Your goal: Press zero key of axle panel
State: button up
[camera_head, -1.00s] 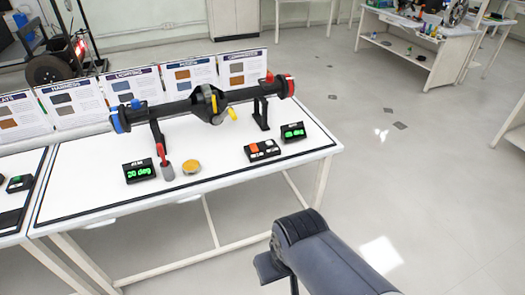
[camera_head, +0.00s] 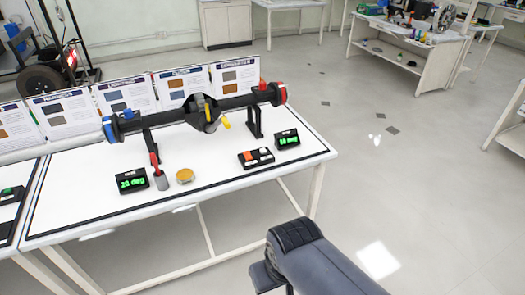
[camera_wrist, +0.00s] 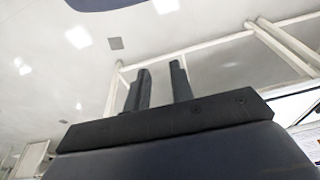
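The axle panel (camera_head: 256,158) is a small black key box on the white table, with one orange key and white keys. Its key labels are too small to read. The axle (camera_head: 170,116) is a dark tube with a round middle housing, blue and red ends, held on black stands behind the panel. A black display (camera_head: 132,181) reads "20 deg" in green; another display (camera_head: 287,139) stands right of the panel. My gripper (camera_wrist: 160,82) shows in the wrist view with two dark fingers apart and nothing between them. It is far from the panel, pointing over floor and table legs.
A red-handled tool (camera_head: 158,174) and a yellow round tin (camera_head: 185,176) stand on the table near the left display. Information boards (camera_head: 190,88) line the table's back edge. Open floor (camera_head: 400,170) lies to the right, with another workbench (camera_head: 408,45) farther back.

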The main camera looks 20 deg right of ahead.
jog(key=shift+s+f, duration=0.1)
grip_shut()
dwell(1.2)
